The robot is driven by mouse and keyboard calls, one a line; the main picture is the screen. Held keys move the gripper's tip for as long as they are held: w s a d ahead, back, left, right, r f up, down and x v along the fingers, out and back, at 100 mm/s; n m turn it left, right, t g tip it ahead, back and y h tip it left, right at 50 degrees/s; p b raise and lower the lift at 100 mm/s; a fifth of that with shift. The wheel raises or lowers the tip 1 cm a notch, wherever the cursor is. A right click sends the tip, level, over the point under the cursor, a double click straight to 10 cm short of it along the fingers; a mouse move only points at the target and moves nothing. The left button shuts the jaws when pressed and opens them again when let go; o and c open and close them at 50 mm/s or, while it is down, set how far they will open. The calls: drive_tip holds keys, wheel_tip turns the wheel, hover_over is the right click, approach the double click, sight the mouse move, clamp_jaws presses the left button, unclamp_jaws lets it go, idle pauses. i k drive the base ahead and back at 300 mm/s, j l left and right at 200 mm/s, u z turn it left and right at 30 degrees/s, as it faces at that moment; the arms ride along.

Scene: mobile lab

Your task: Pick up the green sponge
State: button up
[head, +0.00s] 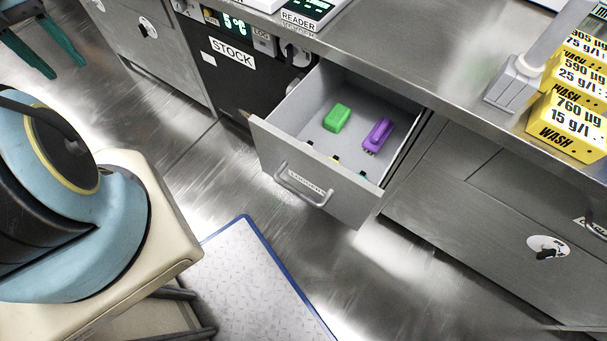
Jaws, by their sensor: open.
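The green sponge (337,117) is a small bright green block lying inside an open drawer (314,187) under the steel counter. It lies left of a purple object (378,134) in the same drawer, with a gap between them. Small dark and yellow items show partly behind the drawer's front panel, mostly hidden. My gripper is not in this view; only part of my own body shows at the left.
The steel counter (410,65) overhangs the drawer's back. Yellow WASH boxes (566,125) stand on it at right, and a READER device (305,12) at the top. A black STOCK unit (233,57) is left of the drawer. A blue-edged mat (250,285) lies on the floor in front.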

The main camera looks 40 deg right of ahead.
sight(339, 116)
drive_tip(key=z, duration=1.1)
